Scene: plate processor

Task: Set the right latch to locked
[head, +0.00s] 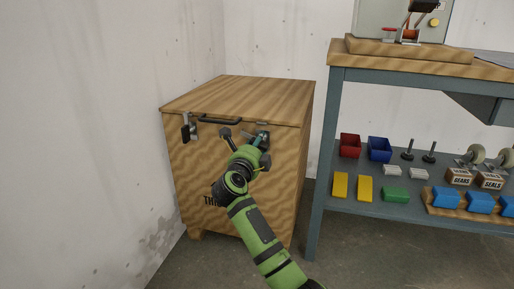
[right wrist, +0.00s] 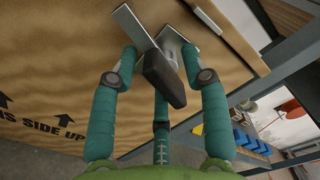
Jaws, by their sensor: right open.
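The wooden crate (head: 210,165) stands against the wall with its lid closed. The right latch (right wrist: 166,75) has metal plates and a dark block-like grip, seen close up in the right wrist view. In the head view my gripper and arm largely cover it. My right gripper (head: 247,142) is at the crate's upper right front. Its teal fingers (right wrist: 160,60) are open and spread around the latch, with the dark grip between them; contact cannot be told. The left latch (head: 188,130), with a dark grip hanging down, is at the crate's upper left front. My left gripper is not in view.
A dark handle (head: 220,120) lies along the lid's front edge. A workbench (head: 340,75) stands close to the right of the crate, its lower shelf holding bins (head: 379,149) and coloured blocks. A wall is close on the left. The floor in front is partly clear.

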